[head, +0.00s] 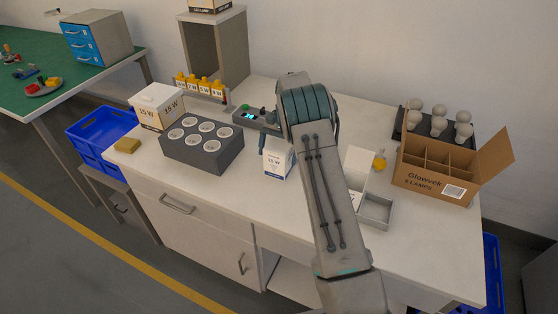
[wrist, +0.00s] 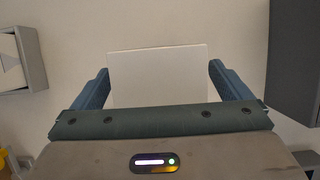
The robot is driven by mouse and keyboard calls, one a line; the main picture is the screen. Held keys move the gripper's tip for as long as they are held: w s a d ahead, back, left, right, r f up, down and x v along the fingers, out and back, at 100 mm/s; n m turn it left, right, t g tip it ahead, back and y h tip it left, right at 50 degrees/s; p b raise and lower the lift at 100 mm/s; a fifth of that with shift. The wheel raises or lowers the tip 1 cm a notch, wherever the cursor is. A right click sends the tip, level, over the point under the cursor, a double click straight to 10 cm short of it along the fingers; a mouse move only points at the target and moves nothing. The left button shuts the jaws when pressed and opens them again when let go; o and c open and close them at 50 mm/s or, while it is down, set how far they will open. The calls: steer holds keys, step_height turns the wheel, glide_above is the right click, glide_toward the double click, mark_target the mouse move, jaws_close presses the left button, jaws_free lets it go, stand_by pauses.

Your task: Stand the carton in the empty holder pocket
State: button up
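The small white carton (head: 278,161) with a blue band and a 15 W label is upright over the table, left of my forearm. My gripper (wrist: 159,75) points down with one finger at each side of the carton's plain white top (wrist: 158,78), shut on it. In the head view my arm hides most of the gripper. I cannot tell whether the carton's base touches the table.
A grey block (head: 203,158) with several round wells is left of the carton. A small display unit (head: 248,117) is behind it. A brown divided box (head: 432,180), dark bulb tray and yellow bulb (head: 379,160) are at right. A larger white box (head: 157,105) stands at left.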

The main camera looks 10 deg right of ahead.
steer(key=c, duration=1)
